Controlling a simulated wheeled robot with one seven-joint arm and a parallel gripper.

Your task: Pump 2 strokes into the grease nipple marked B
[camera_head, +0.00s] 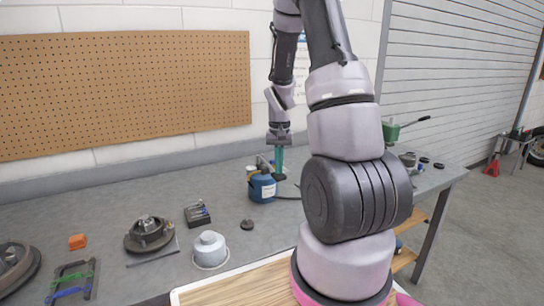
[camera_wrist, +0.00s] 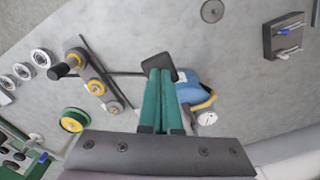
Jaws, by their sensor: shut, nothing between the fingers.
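My gripper (camera_head: 279,172) points down over the workbench, its green fingers close together and shut. It is right beside a blue can (camera_head: 262,188) with a pale top, probably the grease pump. In the wrist view my gripper (camera_wrist: 162,75) shows two green fingers side by side, with a dark block (camera_wrist: 160,65) at their tips. I cannot tell whether they touch it. The blue can (camera_wrist: 194,88) is partly hidden behind the fingers there. A thin dark bar or hose (camera_wrist: 125,73) runs left from the tips. I cannot make out a nipple marked B or any letters.
Yellow-ringed round parts (camera_wrist: 90,78) lie left in the wrist view. A green device with a black lever (camera_head: 391,131) stands behind my arm. A grey hub (camera_head: 149,232), a pale round cap (camera_head: 210,249) and an orange block (camera_head: 77,241) lie on the bench (camera_head: 110,205). My arm hides its middle right.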

